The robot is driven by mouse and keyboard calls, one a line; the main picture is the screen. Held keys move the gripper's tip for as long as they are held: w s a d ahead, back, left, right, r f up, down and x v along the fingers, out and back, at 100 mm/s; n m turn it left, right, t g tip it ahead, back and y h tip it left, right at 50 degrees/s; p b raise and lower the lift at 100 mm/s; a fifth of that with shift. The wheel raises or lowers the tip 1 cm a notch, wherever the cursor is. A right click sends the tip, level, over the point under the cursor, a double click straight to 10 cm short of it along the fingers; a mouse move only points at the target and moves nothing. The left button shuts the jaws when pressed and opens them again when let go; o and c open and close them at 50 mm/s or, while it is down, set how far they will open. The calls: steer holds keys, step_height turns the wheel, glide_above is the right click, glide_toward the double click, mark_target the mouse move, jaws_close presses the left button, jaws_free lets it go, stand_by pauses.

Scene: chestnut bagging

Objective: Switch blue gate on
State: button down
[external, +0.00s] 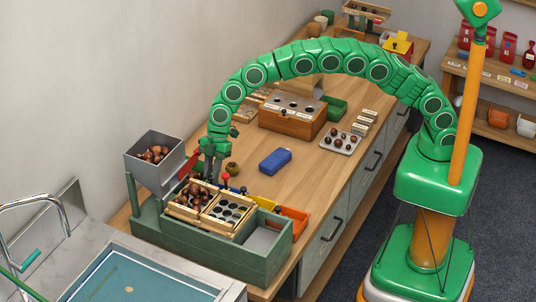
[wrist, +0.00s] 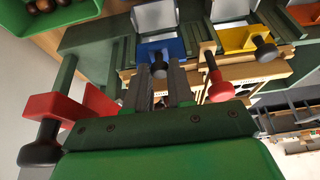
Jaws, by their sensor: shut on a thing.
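The blue gate (wrist: 175,46) is a blue plate with a black knob (wrist: 160,70), at the upper middle of the wrist view. My gripper (wrist: 158,64) has one grey finger on each side of this knob and is shut on it. In the external view my gripper (external: 211,168) reaches down at the back of the green sorting machine (external: 190,240). The blue gate is not clearly seen there, hidden by the gripper and nearby parts.
A red-knobbed lever (wrist: 218,88) stands close to the right of my fingers, and a yellow gate (wrist: 236,38) lies beyond it. A red arm with a black knob (wrist: 40,148) is at the left. A blue block (external: 275,161) lies on the wooden counter (external: 240,158).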

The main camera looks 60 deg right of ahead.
steer(key=c, duration=1)
jaws_free()
steer(key=shift+r, duration=0.2)
steer(key=shift+v, duration=3.9)
steer(key=shift+d, duration=0.1)
steer(key=s+d+r+m+h, duration=0.1)
steer(key=s+d+r+m, duration=0.3)
steer(key=d, duration=0.6)
steer(key=s+d+r+m+h, duration=0.15)
steer(key=s+d+r, duration=0.3)
steer(key=d, duration=0.65)
steer(key=s+d+r+m, duration=0.3)
steer(key=s+d, duration=0.3)
steer(key=d, duration=0.4)
steer(key=s+d+m, duration=0.3)
steer(key=s+d, duration=0.3)
steer(key=s, duration=0.4)
steer(key=s+d+f+m+g+h, duration=0.1)
steer(key=s+d+m, duration=0.2)
steer(key=s+d, duration=0.4)
steer(key=s+d+f+m+h, duration=0.1)
steer(key=s+d+m, duration=0.2)
steer(key=s, duration=1.1)
steer(key=shift+d+f+m+g, duration=0.1)
steer(key=shift+d+m+g, duration=0.1)
steer(key=shift+d, duration=0.6)
steer(key=shift+d+f+m+g, duration=0.1)
steer(key=shift+d+g, duration=0.1)
steer(key=shift+d, duration=0.65)
